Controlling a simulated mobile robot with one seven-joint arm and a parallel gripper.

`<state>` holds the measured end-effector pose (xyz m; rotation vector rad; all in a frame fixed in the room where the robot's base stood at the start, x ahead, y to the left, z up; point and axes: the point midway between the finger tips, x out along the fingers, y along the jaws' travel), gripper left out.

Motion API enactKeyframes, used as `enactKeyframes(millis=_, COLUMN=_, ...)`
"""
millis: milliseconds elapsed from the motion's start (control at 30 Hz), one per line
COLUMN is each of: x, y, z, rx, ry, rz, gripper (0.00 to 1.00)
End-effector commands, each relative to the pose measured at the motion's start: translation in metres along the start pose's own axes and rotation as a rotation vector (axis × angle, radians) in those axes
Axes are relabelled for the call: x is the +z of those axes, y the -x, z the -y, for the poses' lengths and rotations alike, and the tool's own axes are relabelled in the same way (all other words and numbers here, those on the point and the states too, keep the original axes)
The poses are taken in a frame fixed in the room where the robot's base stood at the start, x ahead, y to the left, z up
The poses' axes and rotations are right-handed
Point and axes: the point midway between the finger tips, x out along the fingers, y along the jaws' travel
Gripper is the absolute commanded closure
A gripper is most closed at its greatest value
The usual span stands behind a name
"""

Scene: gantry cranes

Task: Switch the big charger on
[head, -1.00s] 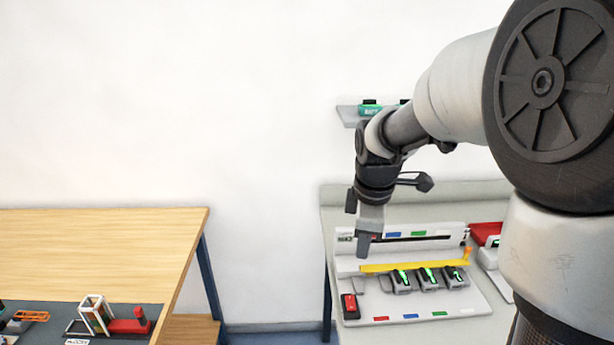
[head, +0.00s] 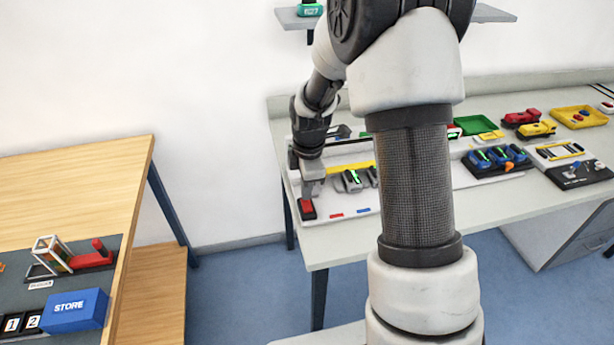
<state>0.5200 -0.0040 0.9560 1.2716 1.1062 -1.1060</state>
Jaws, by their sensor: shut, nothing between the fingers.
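The big charger appears to be the long white unit (head: 345,207) on the grey bench, partly hidden behind my arm. It has a yellow bar (head: 362,166) and grey batteries with green marks (head: 352,180) in a row. A red switch (head: 307,208) in a dark housing sits at its front left corner. My gripper (head: 311,188) is shut and empty, pointing down just behind and above the red switch. I cannot tell whether it touches the switch, or which way the switch is set.
A black charger with blue batteries (head: 496,157), a green tray (head: 474,125), red and yellow vehicles (head: 535,129) and a yellow tray (head: 579,117) are further right on the bench. A wooden table (head: 75,185) with a blue STORE box (head: 74,309) stands left, across a floor gap.

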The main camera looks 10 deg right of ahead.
Motion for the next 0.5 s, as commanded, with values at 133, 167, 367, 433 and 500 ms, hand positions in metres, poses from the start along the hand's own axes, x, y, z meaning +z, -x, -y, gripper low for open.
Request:
enactKeyframes(millis=133, x=0.0, y=-0.014, z=0.0, rx=-0.001, ry=0.0, rz=0.0, gripper=1.0)
enactKeyframes(millis=167, x=0.0, y=-0.015, z=0.0, rx=-0.001, ry=0.0, rz=0.0, gripper=1.0)
enactKeyframes(millis=367, x=0.0, y=-0.017, z=0.0, rx=0.001, ry=0.0, rz=0.0, gripper=1.0)
enactKeyframes(millis=433, x=0.0, y=-0.017, z=0.0, rx=0.001, ry=0.0, rz=0.0, gripper=1.0)
enactKeyframes(millis=500, x=0.0, y=-0.017, z=0.0, rx=0.001, ry=0.0, rz=0.0, gripper=1.0)
